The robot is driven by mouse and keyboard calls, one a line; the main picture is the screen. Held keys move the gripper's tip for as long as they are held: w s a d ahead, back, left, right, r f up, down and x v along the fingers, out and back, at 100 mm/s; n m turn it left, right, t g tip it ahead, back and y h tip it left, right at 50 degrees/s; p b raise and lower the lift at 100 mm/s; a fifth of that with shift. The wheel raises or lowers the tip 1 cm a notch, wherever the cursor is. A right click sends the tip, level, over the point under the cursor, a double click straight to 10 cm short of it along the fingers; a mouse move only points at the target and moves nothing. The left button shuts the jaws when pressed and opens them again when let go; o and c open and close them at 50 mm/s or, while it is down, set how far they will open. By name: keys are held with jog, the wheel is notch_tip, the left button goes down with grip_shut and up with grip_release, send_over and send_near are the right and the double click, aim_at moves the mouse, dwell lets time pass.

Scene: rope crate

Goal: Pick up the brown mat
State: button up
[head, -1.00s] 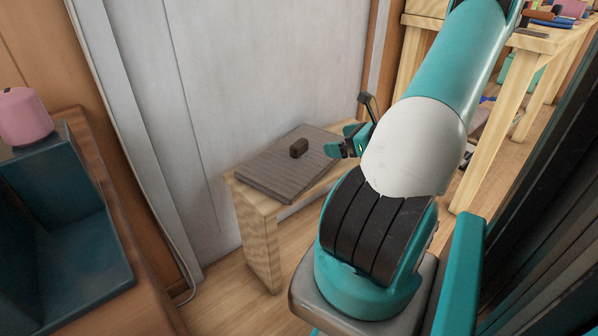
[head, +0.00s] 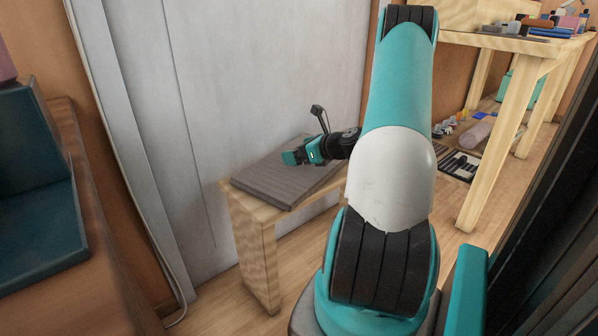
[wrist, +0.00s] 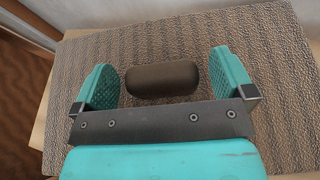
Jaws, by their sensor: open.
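A flat grey-brown ribbed mat (head: 285,187) lies on a small wooden table; it fills much of the wrist view (wrist: 200,30). A small dark brown rounded block (wrist: 162,78) lies on the mat. In the head view the block is hidden by my gripper. My gripper (head: 292,157) is over the mat with its teal fingers open. In the wrist view its fingers (wrist: 165,74) stand apart, one left and one right of the block, with gaps on both sides. I cannot tell how high the fingertips are above the mat.
The small wooden table (head: 258,238) stands against a pale grey wall panel (head: 250,80). A dark blue bin (head: 40,220) on a brown cabinet is at the left. A taller wooden table (head: 500,110) with several items stands at the right, with things on the floor beneath it.

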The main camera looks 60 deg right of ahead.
jog(key=shift+x, duration=1.15)
jog(key=c, duration=1)
jog(key=shift+c, duration=1)
jog(key=shift+r, duration=0.15)
